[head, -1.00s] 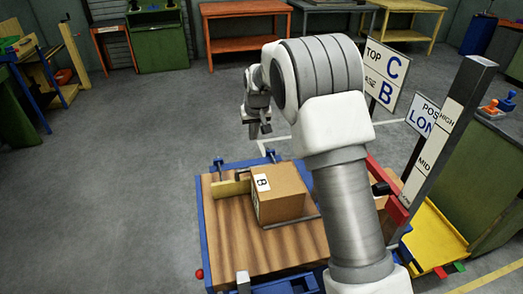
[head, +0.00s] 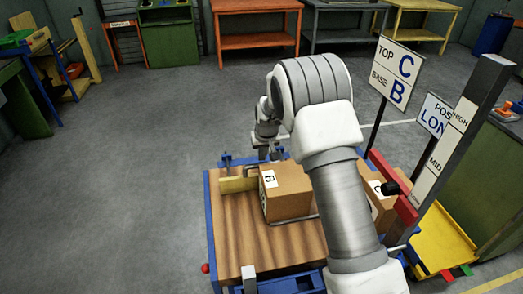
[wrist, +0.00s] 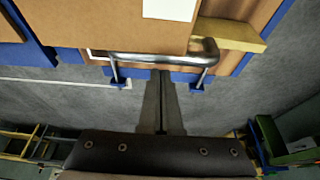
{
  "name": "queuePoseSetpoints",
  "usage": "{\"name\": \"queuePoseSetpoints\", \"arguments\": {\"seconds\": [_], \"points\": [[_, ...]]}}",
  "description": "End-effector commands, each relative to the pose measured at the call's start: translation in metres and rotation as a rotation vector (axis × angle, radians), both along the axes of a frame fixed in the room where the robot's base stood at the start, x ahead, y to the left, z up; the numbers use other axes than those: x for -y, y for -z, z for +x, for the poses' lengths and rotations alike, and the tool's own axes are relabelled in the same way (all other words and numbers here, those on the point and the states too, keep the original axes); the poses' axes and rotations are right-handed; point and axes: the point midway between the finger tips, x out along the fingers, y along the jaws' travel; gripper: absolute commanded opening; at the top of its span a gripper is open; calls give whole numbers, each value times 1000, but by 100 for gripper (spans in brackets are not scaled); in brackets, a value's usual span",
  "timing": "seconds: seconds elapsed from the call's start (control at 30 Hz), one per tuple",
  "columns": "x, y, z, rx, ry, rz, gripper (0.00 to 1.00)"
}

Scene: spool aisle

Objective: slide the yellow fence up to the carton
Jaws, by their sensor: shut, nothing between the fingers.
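The yellow fence (head: 238,184) is a short bar across the left part of the wooden cart top (head: 235,230). Its right end is close to the left side of the brown carton marked B (head: 290,200); I cannot tell if they touch. In the wrist view the fence (wrist: 235,35) shows beside the carton (wrist: 110,28), near a bent metal bar (wrist: 150,58) along the cart's edge. My gripper (head: 268,154) is at the cart's far edge, behind the carton. In the wrist view my gripper (wrist: 161,74) is shut and empty, its tips just short of the metal bar.
Another carton marked C (head: 378,203) is partly hidden behind my arm. Signs (head: 393,72) and a dark post with height labels (head: 450,140) stand to the right. A yellow tray (head: 440,240) is at lower right. Grey floor (head: 130,170) is open to the left.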

Motion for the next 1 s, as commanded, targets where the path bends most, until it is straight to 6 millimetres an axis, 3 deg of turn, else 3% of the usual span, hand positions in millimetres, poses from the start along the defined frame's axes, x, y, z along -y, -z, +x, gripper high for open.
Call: {"name": "queuePoseSetpoints", "arguments": {"seconds": [1.0], "points": [[1, 2, -7, -1, -1, 0, 0]]}}
